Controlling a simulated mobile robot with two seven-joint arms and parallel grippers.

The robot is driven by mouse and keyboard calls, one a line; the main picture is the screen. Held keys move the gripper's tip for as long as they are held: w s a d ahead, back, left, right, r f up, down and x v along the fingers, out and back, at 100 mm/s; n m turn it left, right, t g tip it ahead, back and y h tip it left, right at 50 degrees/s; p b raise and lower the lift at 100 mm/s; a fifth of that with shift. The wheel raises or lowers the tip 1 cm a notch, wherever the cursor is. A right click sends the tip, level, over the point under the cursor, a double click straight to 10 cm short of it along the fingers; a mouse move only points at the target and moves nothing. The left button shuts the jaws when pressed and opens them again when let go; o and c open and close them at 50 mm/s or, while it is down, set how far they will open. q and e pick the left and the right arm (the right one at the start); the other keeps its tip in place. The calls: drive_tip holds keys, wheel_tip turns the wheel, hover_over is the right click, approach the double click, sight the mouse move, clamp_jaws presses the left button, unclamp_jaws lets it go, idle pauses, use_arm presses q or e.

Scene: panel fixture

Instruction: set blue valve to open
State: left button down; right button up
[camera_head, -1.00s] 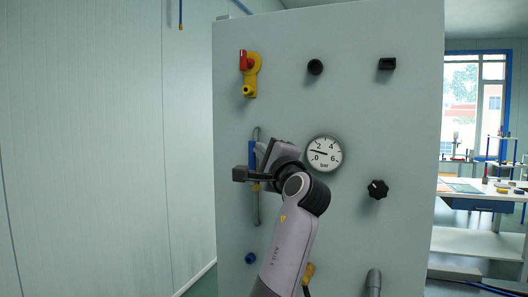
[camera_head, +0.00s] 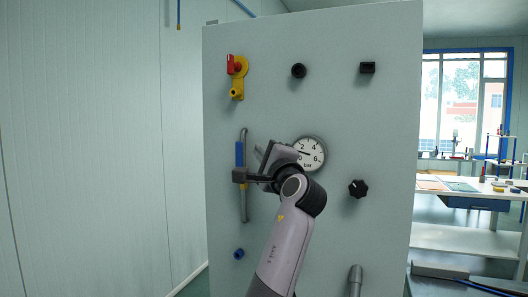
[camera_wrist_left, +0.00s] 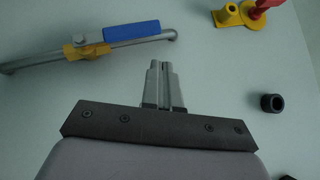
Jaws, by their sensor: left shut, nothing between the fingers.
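The blue valve's handle (camera_head: 240,153) stands upright along a vertical grey pipe on the panel's left side. The wrist view shows the blue handle (camera_wrist_left: 132,31) in line with the pipe, beside its yellow body (camera_wrist_left: 86,48). My left gripper (camera_head: 261,152) is just right of the pipe in the head view; its dark hand hides part of the valve there. In the wrist view the left fingers (camera_wrist_left: 160,68) are together and empty, apart from the handle. My right gripper is in neither view.
The grey panel (camera_head: 330,230) also carries a red-and-yellow valve (camera_head: 236,72), a round gauge (camera_head: 308,153), black knobs (camera_head: 358,188) and a small blue knob (camera_head: 239,254). A workbench (camera_head: 470,190) stands at the right. A wall is on the left.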

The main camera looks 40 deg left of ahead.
use_arm(q)
drive_tip(key=s+d+b, duration=0.2)
drive_tip(key=s+d, duration=0.3)
drive_tip(key=d, duration=0.4)
drive_tip(key=w+d+f+m+t+h, duration=0.15)
drive_tip(key=f+h, duration=0.25)
drive_tip(key=f, duration=0.9)
drive_tip(key=w+d+f+m+t+h, duration=0.1)
drive_tip(key=w+f+t+h, duration=0.2)
drive_tip(key=f, duration=0.9)
drive_tip(key=s+d+f+n+g+h, duration=0.15)
drive_tip(key=s+f+h, duration=0.25)
drive_tip(key=f, duration=0.6)
drive_tip(key=s+d+f+h, duration=0.2)
drive_tip(key=s+f+h, duration=0.1)
drive_tip(key=f, duration=0.6)
drive_tip(key=s+d+f+n+g+h, duration=0.2)
drive_tip(key=s+f+n+h, duration=0.1)
drive_tip(key=s+f, duration=0.5)
drive_tip(key=s+d+f+n+g+h, duration=0.2)
drive_tip(key=s+f+n, duration=0.3)
drive_tip(key=s, duration=1)
wheel_tip(320, 180, down, 3)
drive_tip(key=shift+s+d+f+h, duration=0.1)
drive_tip(key=shift+s+d+h, duration=0.15)
drive_tip(key=shift+h, duration=0.15)
